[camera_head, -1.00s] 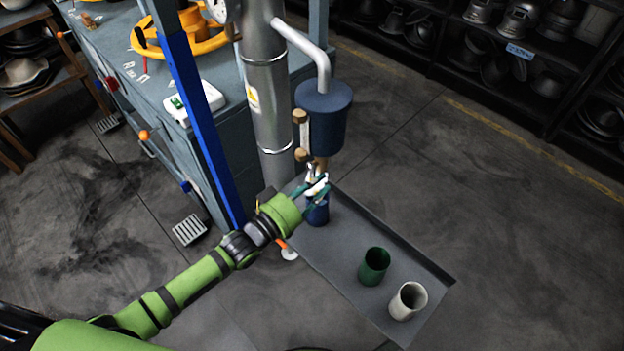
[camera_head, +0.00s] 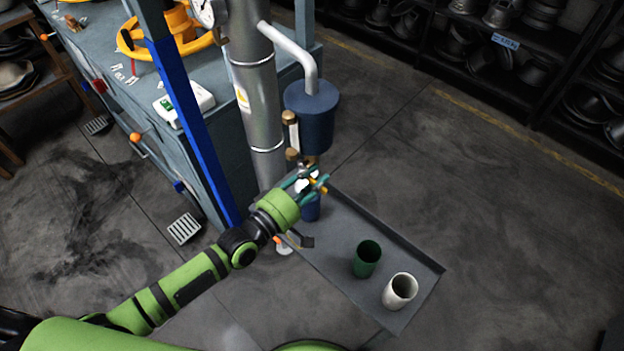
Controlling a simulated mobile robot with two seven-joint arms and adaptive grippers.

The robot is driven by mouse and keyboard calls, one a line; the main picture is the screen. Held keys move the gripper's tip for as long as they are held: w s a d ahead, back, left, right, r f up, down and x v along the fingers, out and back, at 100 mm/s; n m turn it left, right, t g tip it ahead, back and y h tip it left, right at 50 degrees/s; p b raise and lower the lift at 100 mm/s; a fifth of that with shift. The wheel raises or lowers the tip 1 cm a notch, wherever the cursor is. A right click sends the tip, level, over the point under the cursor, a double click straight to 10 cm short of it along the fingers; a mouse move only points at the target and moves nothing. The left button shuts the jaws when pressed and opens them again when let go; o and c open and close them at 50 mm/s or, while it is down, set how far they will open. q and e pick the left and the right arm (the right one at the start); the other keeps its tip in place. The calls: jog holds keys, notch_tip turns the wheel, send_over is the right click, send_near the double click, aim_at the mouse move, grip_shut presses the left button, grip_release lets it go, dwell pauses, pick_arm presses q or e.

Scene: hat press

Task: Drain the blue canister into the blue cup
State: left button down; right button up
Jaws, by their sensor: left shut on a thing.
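The blue canister (camera_head: 311,118) hangs on the steel column, with a sight glass on its left side and a brass outlet (camera_head: 311,160) underneath. The blue cup (camera_head: 311,208) stands on the grey tray (camera_head: 345,222) below the outlet, partly hidden by my gripper. My left gripper (camera_head: 309,183) is between the canister and the cup. It is shut on the tap handle below the outlet, where a little orange shows between the teal fingers. I cannot see whether liquid is flowing, nor into the cup. My right gripper is not in view.
A green cup (camera_head: 367,259) and a white cup (camera_head: 400,291) stand at the tray's near end. A blue post (camera_head: 190,120) and the steel column (camera_head: 254,95) stand close to my left arm. The floor right of the tray is clear.

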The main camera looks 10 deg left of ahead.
pick_arm(q)
jog(key=shift+r+n, duration=0.45)
jog(key=shift+n, duration=0.55)
jog(key=shift+r, duration=0.1)
jog(key=c, duration=1)
grip_release()
jog(key=v, duration=1.2)
